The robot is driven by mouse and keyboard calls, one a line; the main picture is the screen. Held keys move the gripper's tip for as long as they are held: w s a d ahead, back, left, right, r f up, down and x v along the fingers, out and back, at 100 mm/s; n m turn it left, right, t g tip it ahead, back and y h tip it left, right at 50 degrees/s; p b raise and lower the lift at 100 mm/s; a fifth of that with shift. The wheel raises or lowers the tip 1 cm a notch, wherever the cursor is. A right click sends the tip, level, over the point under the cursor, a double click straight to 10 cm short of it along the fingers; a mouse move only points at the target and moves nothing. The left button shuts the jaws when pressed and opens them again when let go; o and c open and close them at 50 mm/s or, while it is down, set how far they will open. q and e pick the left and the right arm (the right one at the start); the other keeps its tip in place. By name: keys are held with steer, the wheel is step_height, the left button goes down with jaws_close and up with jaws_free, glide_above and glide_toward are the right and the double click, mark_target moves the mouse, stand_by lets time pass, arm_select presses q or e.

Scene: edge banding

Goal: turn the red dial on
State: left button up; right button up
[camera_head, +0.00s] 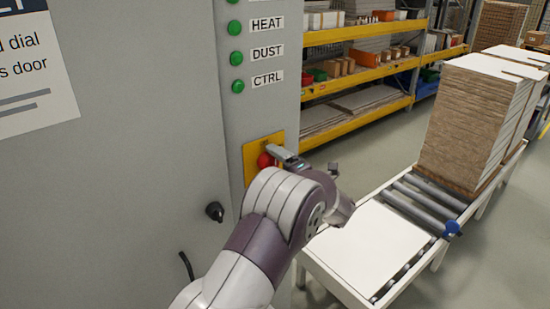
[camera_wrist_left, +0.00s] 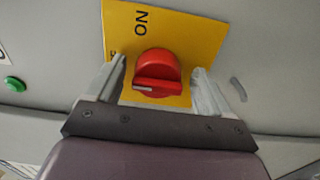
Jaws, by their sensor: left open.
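The red dial (camera_head: 265,160) sits on a yellow plate (camera_head: 250,158) on the grey cabinet, mostly hidden behind my left arm in the head view. In the left wrist view the red dial (camera_wrist_left: 158,74) shows whole, with a raised grip bar and a white mark at the bar's left end. The yellow plate (camera_wrist_left: 195,40) carries the word ON, turned sideways, above the dial. My left gripper (camera_wrist_left: 160,88) is open, with one finger on each side of the dial and a visible gap to it on both sides. My right gripper is not in view.
Green lamps (camera_head: 236,56) labelled HEAT, DUST and CTRL line the cabinet (camera_head: 140,150) above the plate. A black knob (camera_head: 214,211) sticks out lower left. A roller conveyor (camera_head: 420,205) with stacked boards (camera_head: 470,125) stands at right, with shelves (camera_head: 365,75) behind.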

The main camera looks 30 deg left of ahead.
arm_select(q)
steer(key=shift+s+a+r, duration=0.15)
steer(key=shift+s+a, duration=0.15)
steer(key=shift+s, duration=0.05)
steer(key=shift+w+d, duration=0.1)
steer(key=shift+w, duration=0.05)
steer(key=c, duration=1)
steer(key=shift+c, duration=0.2)
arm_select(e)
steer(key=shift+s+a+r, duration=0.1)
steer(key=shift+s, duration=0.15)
